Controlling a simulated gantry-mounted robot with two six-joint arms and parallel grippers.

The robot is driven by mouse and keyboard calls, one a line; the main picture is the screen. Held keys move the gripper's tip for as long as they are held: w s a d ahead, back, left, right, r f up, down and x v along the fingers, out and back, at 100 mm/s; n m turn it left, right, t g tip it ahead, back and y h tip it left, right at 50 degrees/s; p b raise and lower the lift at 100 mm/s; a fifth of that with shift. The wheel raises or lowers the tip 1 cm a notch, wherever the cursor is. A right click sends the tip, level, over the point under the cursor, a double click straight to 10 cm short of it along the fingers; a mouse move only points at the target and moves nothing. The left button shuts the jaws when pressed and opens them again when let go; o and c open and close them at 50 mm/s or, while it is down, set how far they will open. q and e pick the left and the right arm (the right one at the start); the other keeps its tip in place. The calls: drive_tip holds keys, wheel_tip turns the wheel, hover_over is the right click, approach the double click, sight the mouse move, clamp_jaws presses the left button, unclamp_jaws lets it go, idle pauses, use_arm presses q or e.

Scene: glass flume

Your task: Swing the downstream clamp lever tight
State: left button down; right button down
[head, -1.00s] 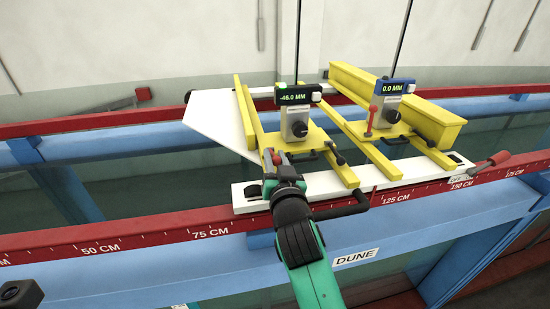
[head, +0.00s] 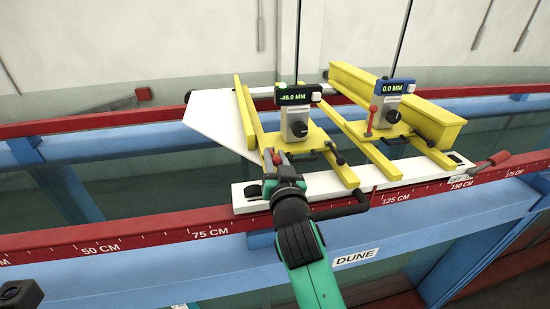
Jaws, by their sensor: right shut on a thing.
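My right gripper (head: 274,160) reaches up from below, at the near side of the left yellow gauge slide. It is shut on a small lever with a red tip (head: 277,159), mostly hidden by the jaws. A matching red-tipped lever (head: 371,118) stands upright and free on the right yellow slide. A larger clamp lever with a red handle (head: 494,160) sticks out at the right end of the white carriage plate (head: 395,171). Which lever is the downstream one, I cannot tell from labels. My left gripper is not in view.
The left gauge (head: 290,96) reads -46.0 MM and the right gauge (head: 394,86) reads 0.0 MM. A red scale rail (head: 150,238) runs along the near flume edge. Another red handle (head: 143,94) sits at the far rail. A black handle (head: 345,207) juts out near my wrist.

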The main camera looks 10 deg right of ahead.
drive_tip(key=shift+r+p, duration=0.25)
drive_tip(key=shift+p, duration=0.1)
drive_tip(key=r+g+p, duration=0.2)
drive_tip(key=p, duration=0.3)
drive_tip(key=shift+w+p, duration=0.2)
drive_tip(key=shift+p, duration=0.2)
drive_tip(key=shift+w+r+g+p, duration=0.15)
drive_tip(key=shift+r+g+p, duration=0.1)
drive_tip(key=shift+g+p, duration=0.45)
drive_tip(key=shift+w+f+g+h+b, duration=0.2)
drive_tip(key=shift+f+g+h+b, duration=0.1)
drive_tip(key=shift+g+b, duration=0.2)
drive_tip(key=shift+w+r+g, duration=0.15)
drive_tip(key=shift+g, duration=0.55)
drive_tip(key=c, duration=0.7)
unclamp_jaws()
drive_tip(key=shift+o, duration=0.2)
